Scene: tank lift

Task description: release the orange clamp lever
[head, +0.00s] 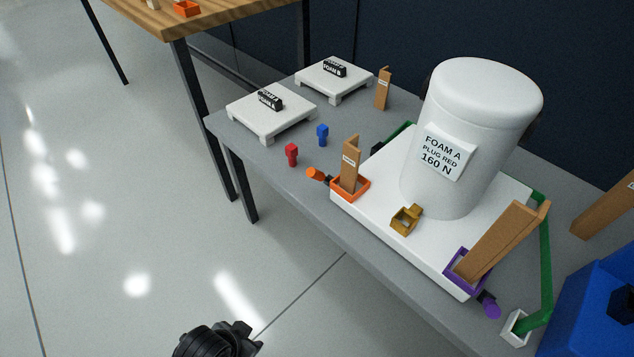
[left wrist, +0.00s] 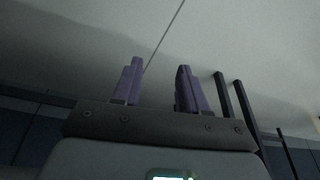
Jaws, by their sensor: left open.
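The orange clamp lever (head: 315,173) is a short orange knob on a dark stem at the front left of the white base on the grey table. It sits beside an orange square socket (head: 338,195) that holds an upright wooden post (head: 350,163). My left gripper (left wrist: 160,66) is open in the left wrist view, with nothing between its purple-grey fingers and bare floor beyond. A black part of my arm shows at the bottom of the head view, well apart from the lever. My right gripper is not in view.
A white tank (head: 475,120) labelled "FOAM A PLUG RED 160 N" stands on the white base (head: 390,205). A purple socket (head: 460,283) holds a leaning wooden post, near a purple knob (head: 491,308). Red (head: 292,155) and blue (head: 322,134) plugs stand left. Floor in front is clear.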

